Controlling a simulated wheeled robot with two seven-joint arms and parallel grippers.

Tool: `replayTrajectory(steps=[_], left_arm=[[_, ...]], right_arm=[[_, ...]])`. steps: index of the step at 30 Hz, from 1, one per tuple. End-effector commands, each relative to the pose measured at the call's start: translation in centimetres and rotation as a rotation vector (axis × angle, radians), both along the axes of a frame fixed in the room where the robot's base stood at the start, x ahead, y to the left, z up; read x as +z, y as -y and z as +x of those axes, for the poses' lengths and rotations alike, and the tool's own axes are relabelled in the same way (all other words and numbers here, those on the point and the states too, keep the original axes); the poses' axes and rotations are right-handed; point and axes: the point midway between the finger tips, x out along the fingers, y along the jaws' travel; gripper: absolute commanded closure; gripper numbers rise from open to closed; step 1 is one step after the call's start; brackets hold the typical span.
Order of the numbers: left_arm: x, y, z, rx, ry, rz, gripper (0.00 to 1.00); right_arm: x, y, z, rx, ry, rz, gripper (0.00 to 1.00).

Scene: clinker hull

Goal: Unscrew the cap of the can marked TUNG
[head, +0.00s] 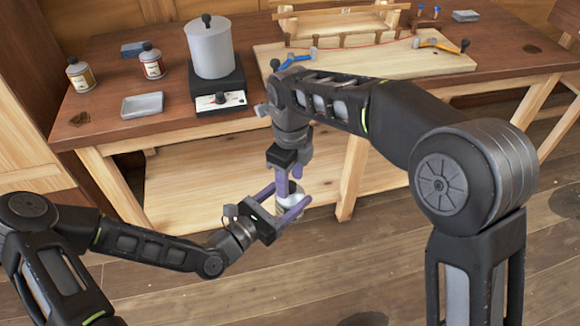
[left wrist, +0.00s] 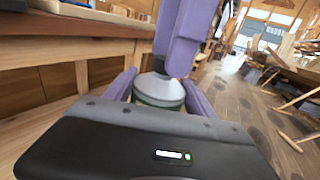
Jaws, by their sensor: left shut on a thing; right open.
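A can with a pale sloping top (head: 287,212) is held upright in the air in front of the bench. My left gripper (head: 290,202) is shut on its body. In the left wrist view the can (left wrist: 160,88) sits between the purple fingers, with a grey conical shoulder and a green band. I cannot read its marking. My right gripper (head: 286,178) points down from above, right over the can's top, and is open. Its purple fingers (left wrist: 180,45) hide the cap, so I cannot tell whether they touch it.
On the bench (head: 110,110) stand a yellow-labelled can (head: 80,76), a red-labelled can (head: 151,62), a grey tray (head: 142,105) and a grey pot (head: 211,50) on a hotplate (head: 218,98). A board (head: 375,62) with tools lies to the right. A lower shelf (head: 200,185) lies behind the grippers.

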Motion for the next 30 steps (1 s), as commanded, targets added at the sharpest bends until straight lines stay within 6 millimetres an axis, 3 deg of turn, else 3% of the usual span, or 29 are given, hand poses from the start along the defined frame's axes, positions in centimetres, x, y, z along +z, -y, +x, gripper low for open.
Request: replayTrajectory(steps=[11,27,30], left_arm=[[0.10,0.02,0.01,0.000,0.002,-0.001,1.00],[0.10,0.03,0.00,0.000,0.002,-0.001,1.00],[0.10,0.03,0.00,0.000,0.002,-0.001,1.00]], right_arm=[[-0.71,-0.01,-0.04,0.000,-0.001,0.000,0.52],[-0.67,-0.02,-0.03,0.000,-0.001,0.000,0.96],[-0.67,-0.02,-0.03,0.000,0.000,0.000,1.00]])
